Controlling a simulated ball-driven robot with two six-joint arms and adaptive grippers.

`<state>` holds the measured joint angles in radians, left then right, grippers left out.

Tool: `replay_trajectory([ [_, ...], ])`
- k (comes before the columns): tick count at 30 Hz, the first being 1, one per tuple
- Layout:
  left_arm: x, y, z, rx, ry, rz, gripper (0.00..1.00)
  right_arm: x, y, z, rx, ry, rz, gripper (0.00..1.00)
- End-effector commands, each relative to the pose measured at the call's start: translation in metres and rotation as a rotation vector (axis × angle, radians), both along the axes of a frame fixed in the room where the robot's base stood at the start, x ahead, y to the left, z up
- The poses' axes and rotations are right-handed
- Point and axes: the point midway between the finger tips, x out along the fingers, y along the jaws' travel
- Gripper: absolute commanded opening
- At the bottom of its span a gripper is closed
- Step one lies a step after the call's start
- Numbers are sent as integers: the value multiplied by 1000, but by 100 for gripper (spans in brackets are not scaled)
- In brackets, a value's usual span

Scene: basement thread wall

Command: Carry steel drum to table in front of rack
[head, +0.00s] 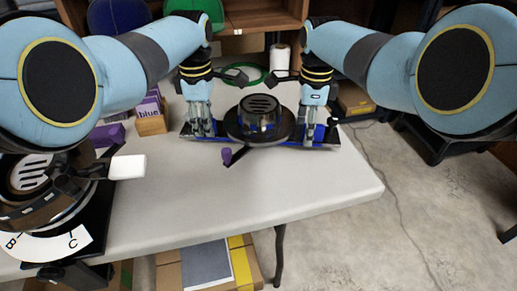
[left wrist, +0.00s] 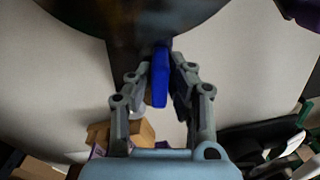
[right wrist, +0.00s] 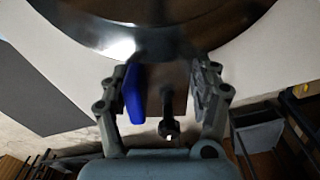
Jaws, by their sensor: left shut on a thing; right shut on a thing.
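The steel drum (head: 262,112), a dark slotted cylinder on a wide round disc, is over the white table (head: 250,190). A dark plate with blue parts lies under the disc. My left gripper (head: 203,130) is shut on its left end, with a blue piece (left wrist: 160,78) between the fingers in the left wrist view. My right gripper (head: 308,130) is shut on its right end, where another blue piece (right wrist: 134,95) shows in the right wrist view. The disc edge also shows in both wrist views. I cannot tell whether the drum touches the table.
A similar slotted device (head: 40,235) with a lettered white dial stands at the left. A green coil (head: 250,77) and white roll (head: 280,57) are behind. The table's front right is clear.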

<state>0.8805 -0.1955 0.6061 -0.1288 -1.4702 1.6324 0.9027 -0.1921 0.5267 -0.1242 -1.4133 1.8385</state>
Motion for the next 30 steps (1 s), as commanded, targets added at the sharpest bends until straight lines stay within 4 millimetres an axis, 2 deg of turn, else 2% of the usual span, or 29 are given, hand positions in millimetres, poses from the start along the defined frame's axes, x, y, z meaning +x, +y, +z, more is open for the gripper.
replay_trajectory([
  [7, 0, -1, -19, -2, 3, -1, 0, 1, 2, -18, 3, 1, 1, 6],
  [8, -2, -1, -19, -1, 7, -1, 19, -1, 1, -18, 3, 5, 1, 66],
  [12, -1, -1, -16, 0, 6, -1, 37, -1, 1, -16, 1, 4, 0, 85],
  [13, -1, 0, -16, 0, 6, 0, 39, -1, 1, -16, 1, 4, 0, 87],
  [23, -1, 0, -13, 0, 5, 0, 39, -1, 0, -17, 0, 5, 0, 87],
  [26, 0, -1, -3, -2, 3, 0, 39, -1, 0, -17, 0, 5, 0, 87],
  [30, 1, -1, 25, -2, 0, 0, 39, -1, 0, -17, 0, 5, 0, 87],
])
